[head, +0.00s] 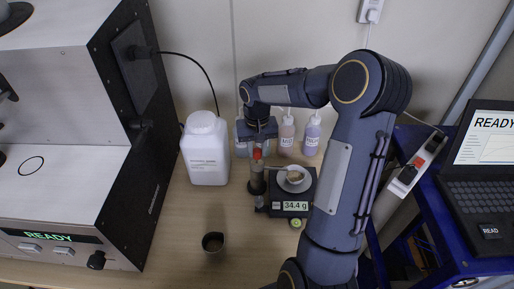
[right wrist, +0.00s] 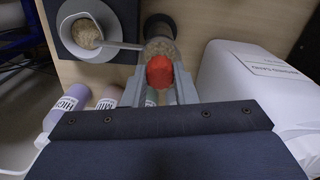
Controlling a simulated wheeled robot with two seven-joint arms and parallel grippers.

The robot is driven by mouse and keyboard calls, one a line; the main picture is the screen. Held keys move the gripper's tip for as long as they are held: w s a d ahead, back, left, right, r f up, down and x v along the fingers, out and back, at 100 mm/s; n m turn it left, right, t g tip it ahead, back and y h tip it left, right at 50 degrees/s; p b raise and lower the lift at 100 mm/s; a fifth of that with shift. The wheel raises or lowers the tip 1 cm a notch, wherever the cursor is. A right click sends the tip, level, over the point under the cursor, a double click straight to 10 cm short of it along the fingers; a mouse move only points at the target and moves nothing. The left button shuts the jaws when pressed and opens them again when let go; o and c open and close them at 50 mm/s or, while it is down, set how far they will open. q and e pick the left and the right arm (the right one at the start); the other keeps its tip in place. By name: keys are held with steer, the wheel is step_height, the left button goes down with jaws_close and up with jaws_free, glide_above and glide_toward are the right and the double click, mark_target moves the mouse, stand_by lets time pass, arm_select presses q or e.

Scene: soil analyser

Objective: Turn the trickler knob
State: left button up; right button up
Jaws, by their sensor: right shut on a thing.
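The trickler (head: 257,178) stands on the bench, a clear tube with sandy material in it and a red knob (head: 257,153) on top. My right gripper (head: 258,146) reaches down over it from above. In the right wrist view the red knob (right wrist: 160,71) sits between the two grey fingers, which are shut on it. The trickler's thin spout (right wrist: 120,44) runs to a small cup of material (right wrist: 87,33) on the balance. The balance (head: 296,206) reads 34.4 g. My left gripper is not in view.
A white jug (head: 205,150) stands close left of the trickler. Small labelled bottles (head: 311,134) stand behind the balance. A dark cup (head: 213,242) is at the front. The analyser (head: 130,200) fills the left, and a laptop (head: 485,160) is at right.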

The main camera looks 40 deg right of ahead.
mark_target(257, 150)
steer(key=n, duration=0.5)
steer(key=shift+n+p, duration=0.3)
steer(key=shift+n, duration=0.1)
stand_by(0.4)
steer(key=o, duration=1)
step_height(257, 150, up, 8)
steer(key=shift+f, duration=0.1)
